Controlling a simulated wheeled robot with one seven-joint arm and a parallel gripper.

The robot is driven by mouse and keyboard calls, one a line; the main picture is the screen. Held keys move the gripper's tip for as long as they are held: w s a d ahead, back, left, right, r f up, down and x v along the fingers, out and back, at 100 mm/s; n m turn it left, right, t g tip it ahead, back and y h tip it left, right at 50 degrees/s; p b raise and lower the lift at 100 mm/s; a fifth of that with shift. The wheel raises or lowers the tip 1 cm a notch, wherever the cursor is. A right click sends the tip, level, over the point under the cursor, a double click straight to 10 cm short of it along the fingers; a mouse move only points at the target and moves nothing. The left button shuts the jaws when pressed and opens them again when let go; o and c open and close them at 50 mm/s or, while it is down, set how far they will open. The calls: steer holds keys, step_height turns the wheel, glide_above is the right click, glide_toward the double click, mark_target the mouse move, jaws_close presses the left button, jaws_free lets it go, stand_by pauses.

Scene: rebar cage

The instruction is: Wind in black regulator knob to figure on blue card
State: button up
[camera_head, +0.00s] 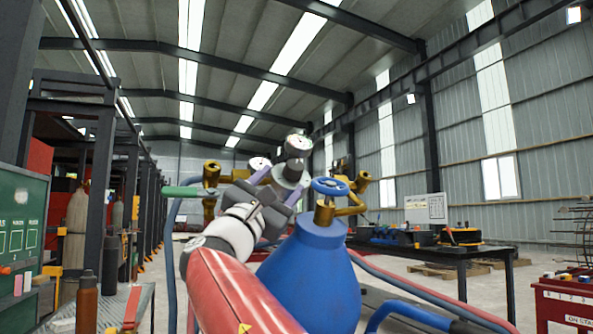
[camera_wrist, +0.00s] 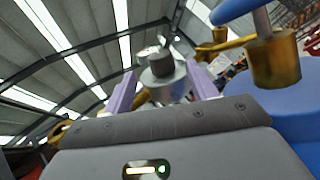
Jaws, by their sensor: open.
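My gripper (camera_head: 279,183) is raised beside the blue cylinder (camera_head: 310,275), its two pale purple fingers apart. In the wrist view the fingers of my gripper (camera_wrist: 163,85) stand on either side of a grey round metal part (camera_wrist: 166,78) with a darker top. I cannot tell whether they touch it, or whether it is the black knob. Round white-faced gauges (camera_head: 298,145) (camera_head: 259,163) show just above the gripper; their readings are too small to tell. A blue handwheel (camera_head: 330,186) sits on the brass valve (camera_head: 325,213) to the right. I cannot make out a blue card.
A brass fitting (camera_head: 211,175) and green bar (camera_head: 190,191) are left of my gripper. Red and blue hoses curve around the cylinder. A dark table (camera_head: 450,250) with a white board (camera_head: 425,208) stands at right, a red cabinet (camera_head: 565,300) nearer. A bottle (camera_head: 87,305) stands lower left.

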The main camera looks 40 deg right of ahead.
mark_target(290, 170)
steer(key=p+x, duration=0.2)
steer(key=x, duration=0.6)
steer(key=shift+p, duration=0.4)
steer(key=c, duration=0.9)
steer(key=shift+a+r+m+g+p, duration=0.1)
steer(key=shift+r+m+g+p, duration=0.15)
steer(key=shift+g+p, duration=0.25)
steer(key=shift+c, duration=0.5)
steer(key=shift+f+m+g+p, duration=0.1)
steer(key=shift+m+g+p, duration=0.3)
steer(key=shift+g, duration=0.3)
steer(key=shift+f+m, duration=0.15)
steer(key=shift+m, duration=0.1)
